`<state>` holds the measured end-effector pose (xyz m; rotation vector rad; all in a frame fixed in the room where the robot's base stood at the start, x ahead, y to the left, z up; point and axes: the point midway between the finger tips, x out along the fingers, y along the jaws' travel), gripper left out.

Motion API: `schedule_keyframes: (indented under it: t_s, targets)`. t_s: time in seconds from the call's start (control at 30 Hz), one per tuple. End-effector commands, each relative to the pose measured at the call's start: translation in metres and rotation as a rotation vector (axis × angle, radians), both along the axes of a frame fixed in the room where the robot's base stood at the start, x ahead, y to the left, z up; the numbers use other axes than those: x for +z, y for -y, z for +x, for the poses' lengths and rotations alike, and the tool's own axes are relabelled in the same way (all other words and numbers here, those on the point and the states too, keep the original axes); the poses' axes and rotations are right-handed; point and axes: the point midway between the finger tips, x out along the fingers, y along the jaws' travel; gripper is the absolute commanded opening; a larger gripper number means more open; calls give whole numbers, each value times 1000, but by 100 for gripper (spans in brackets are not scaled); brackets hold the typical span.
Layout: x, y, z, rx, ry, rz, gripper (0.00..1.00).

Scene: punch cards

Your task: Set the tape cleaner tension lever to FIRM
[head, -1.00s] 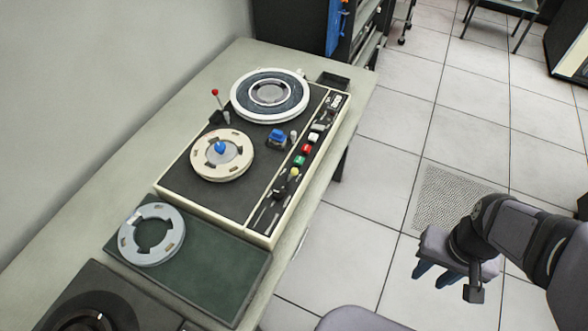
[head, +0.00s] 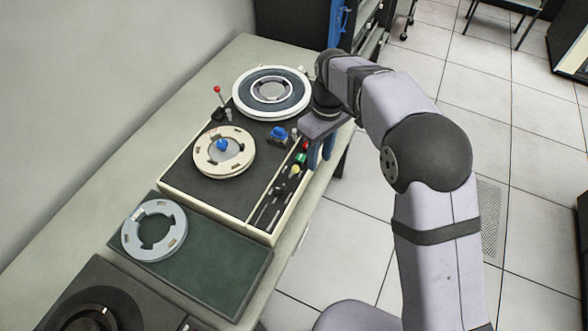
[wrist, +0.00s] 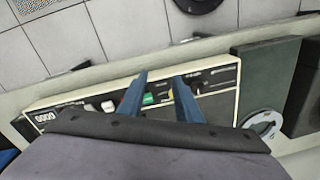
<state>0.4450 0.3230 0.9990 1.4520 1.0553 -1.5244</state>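The tape cleaner (head: 185,197) is a cream-edged machine with a dark top on the bench. A red-knobbed lever (head: 217,90) stands upright at its back left edge. A yellow-knobbed lever (head: 295,170) stands on the front control strip. I cannot read any FIRM label, nor tell which lever sets tension. My gripper (head: 323,158) hangs over the front right edge, its blue fingers pointing down. In the wrist view my gripper (wrist: 160,77) is open and empty, with the green button (wrist: 149,99) seen between the fingers. My arm hides part of the strip's right end.
A white-rimmed reel (head: 270,91) and a cream reel (head: 224,150) with a blue hub sit on the machine. A blue knob (head: 278,135) stands between them and the strip. A grey ring (head: 154,230) lies on a green mat (head: 215,275) at front left.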

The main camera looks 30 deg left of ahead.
Motion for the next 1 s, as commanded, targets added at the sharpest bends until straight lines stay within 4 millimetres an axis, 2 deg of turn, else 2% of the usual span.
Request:
schedule_keyframes:
  t_s: [0.03, 0.1, 0.2, 0.3, 0.63, 1.0]
  targets:
    - [-3, -17, -3, 49, -2, 2, 31]
    - [-5, -34, -8, 104, -5, 4, 31]
    - [-8, -51, -13, 157, -6, 7, 31]
    - [-9, -59, -15, 183, -7, 9, 31]
    - [-18, -61, -17, 189, -8, 9, 31]
    - [-62, -60, -20, 189, -10, 7, 31]
